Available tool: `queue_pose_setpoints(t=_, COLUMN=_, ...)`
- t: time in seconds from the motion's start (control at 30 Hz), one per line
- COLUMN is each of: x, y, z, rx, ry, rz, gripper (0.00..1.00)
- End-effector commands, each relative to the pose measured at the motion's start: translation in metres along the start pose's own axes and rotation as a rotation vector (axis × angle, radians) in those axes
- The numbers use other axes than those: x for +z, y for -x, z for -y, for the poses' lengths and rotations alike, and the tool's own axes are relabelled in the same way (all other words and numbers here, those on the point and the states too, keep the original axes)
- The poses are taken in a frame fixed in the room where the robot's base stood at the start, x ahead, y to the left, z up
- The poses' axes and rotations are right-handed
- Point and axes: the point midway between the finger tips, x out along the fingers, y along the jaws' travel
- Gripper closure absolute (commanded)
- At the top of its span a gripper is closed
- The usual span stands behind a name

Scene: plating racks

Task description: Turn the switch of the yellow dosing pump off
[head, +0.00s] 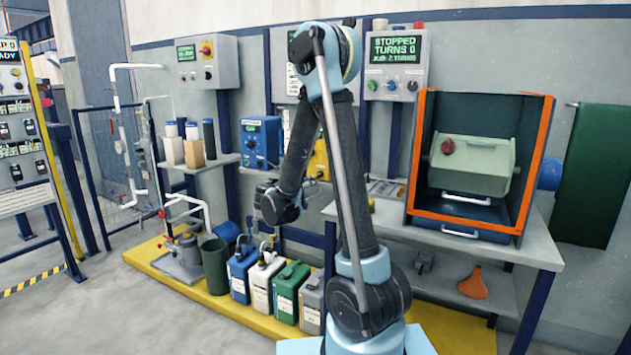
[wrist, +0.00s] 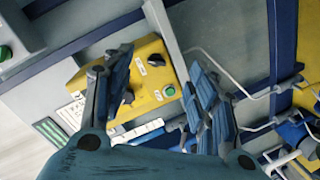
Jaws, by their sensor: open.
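The yellow dosing pump (wrist: 148,80) sits between and beyond my open fingers in the wrist view, tilted in the picture. A black switch knob (wrist: 156,60) on a pale plate shows on its face, with a green button (wrist: 169,91) beside it. The left finger covers part of the pump's left side. My gripper (wrist: 160,72) is open and empty, apart from the knob. In the head view the pump (head: 319,162) is on the wall side behind my arm, which hides part of it. My fingertips are hard to make out there.
A blue dosing pump (head: 261,143) stands left of the yellow one. Several canisters, including a green one (head: 287,291), stand on the yellow platform below. A bench with an orange-edged cabinet (head: 424,140) is at the right. Thin pipes (wrist: 240,92) run right of my fingers.

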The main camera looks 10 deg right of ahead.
Motion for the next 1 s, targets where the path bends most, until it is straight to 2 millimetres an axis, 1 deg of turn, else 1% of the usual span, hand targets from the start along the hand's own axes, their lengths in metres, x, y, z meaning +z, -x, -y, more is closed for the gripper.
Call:
queue_pose_setpoints(t=0.03, x=-0.006, y=0.002, z=0.009, rx=0.023, ry=0.005, rz=-0.025, gripper=0.47)
queue_pose_setpoints(t=0.23, x=-0.021, y=0.012, z=0.028, rx=0.104, ry=0.010, rz=-0.105, gripper=0.47)
queue_pose_setpoints(t=0.37, x=-0.026, y=0.016, z=0.033, rx=0.130, ry=0.011, rz=-0.132, gripper=0.47)
queue_pose_setpoints(t=0.5, x=-0.027, y=0.013, z=0.034, rx=0.139, ry=0.011, rz=-0.140, gripper=0.47)
queue_pose_setpoints(t=0.57, x=-0.028, y=0.008, z=0.033, rx=0.140, ry=0.010, rz=-0.139, gripper=0.47)
queue_pose_setpoints(t=0.67, x=-0.029, y=-0.005, z=0.031, rx=0.140, ry=0.010, rz=-0.138, gripper=0.47)
queue_pose_setpoints(t=1.0, x=-0.037, y=-0.062, z=0.023, rx=0.140, ry=0.010, rz=-0.137, gripper=0.47)
